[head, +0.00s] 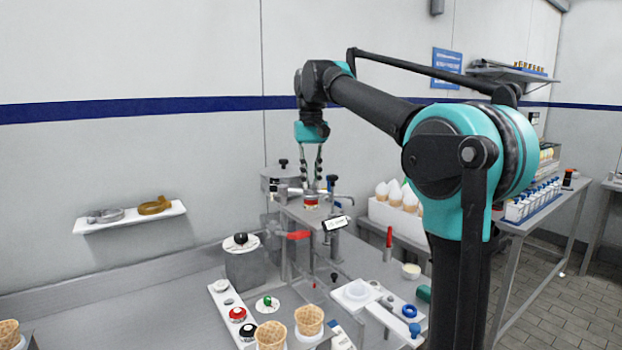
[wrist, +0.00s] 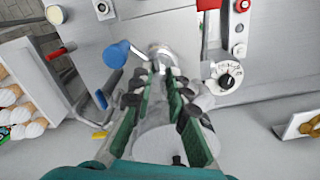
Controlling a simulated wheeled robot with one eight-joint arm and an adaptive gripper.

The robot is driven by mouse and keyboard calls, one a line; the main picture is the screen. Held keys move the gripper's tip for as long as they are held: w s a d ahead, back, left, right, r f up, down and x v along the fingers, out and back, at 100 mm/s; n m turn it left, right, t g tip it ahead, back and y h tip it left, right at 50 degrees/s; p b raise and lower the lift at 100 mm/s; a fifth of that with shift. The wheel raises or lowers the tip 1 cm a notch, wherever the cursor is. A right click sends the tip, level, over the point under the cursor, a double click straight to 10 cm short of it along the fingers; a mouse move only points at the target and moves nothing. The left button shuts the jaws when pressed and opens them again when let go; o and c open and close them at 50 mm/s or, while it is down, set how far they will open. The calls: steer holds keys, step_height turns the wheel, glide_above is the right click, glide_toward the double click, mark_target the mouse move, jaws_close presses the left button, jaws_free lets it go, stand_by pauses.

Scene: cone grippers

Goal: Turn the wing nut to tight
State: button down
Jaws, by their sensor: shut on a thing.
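My gripper (head: 312,187) points straight down over a raised metal stand in the middle of the head view. In the wrist view its green-padded fingers (wrist: 155,82) reach up from the bottom and close around a small silvery metal part (wrist: 158,50), which I take to be the wing nut. The fingers cover most of it, so its wings and how tight it sits cannot be made out. In the head view a small red-banded piece (head: 311,202) shows just below the fingertips.
A blue-knobbed crank (wrist: 118,53) stands close left of the fingers. In the head view, waffle cones (head: 309,320) stand at the front, and a lidded metal canister (head: 246,268) stands left of the stand.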

steer(key=c, duration=1.5)
jaws_free()
steer(key=shift+o, duration=0.2)
steer(key=shift+r, duration=0.1)
step_height(320, 180, up, 12)
